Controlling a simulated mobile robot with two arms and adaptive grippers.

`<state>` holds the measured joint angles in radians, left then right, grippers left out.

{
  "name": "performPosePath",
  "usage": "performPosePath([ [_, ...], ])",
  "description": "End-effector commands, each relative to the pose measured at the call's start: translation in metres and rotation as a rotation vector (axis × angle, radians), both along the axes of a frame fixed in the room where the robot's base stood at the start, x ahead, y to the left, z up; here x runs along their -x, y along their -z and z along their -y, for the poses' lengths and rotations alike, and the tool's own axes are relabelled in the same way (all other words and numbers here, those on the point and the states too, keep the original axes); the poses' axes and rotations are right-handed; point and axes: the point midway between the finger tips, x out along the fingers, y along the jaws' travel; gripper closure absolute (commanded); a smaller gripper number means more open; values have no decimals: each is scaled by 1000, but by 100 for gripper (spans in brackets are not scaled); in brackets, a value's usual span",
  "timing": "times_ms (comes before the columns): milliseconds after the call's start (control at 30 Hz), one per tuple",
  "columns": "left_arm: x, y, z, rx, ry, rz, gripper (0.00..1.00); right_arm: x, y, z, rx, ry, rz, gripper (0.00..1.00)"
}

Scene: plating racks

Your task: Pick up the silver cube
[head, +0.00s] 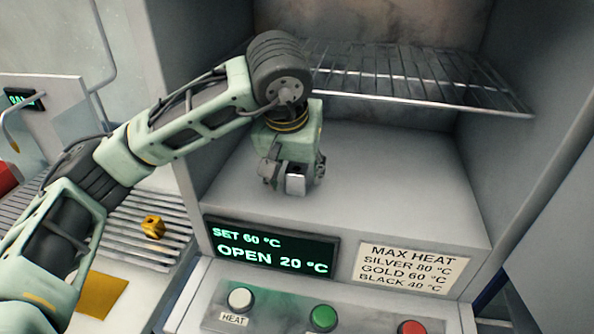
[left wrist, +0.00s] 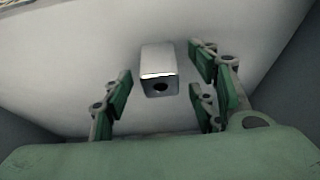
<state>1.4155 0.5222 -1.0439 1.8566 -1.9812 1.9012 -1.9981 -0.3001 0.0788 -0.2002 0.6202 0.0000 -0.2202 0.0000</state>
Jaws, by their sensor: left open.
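The silver cube (head: 295,184) is on the floor of the open oven chamber, near its front edge. In the left wrist view the silver cube (left wrist: 159,72) shows a dark round hole in one face. My left gripper (head: 291,180) points down into the chamber at the cube, partly around it in the head view. In the left wrist view the left gripper's fingers (left wrist: 160,92) are spread wide, with the cube between and a little beyond them. Gaps show on both sides, so the fingers appear apart from it. My right gripper is not in view.
A wire rack (head: 420,78) spans the chamber above and behind the gripper. Chamber walls stand at both sides. Below are a display (head: 270,250), a heat-limit label (head: 415,268) and several buttons (head: 323,317). A gold cube (head: 153,227) sits on a slatted surface (head: 130,245) at left.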

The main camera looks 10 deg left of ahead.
Motion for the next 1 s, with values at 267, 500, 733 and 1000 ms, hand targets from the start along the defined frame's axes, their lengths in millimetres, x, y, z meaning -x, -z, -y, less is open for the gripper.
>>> performPosePath([
  [267,-1,8,0,0,2,-1,47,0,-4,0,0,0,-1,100],
  [500,-1,8,0,0,2,-1,62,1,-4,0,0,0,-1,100],
  [733,-1,8,0,-1,2,-1,82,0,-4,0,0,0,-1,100],
  [1000,-1,8,0,0,2,-1,100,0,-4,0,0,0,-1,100],
])
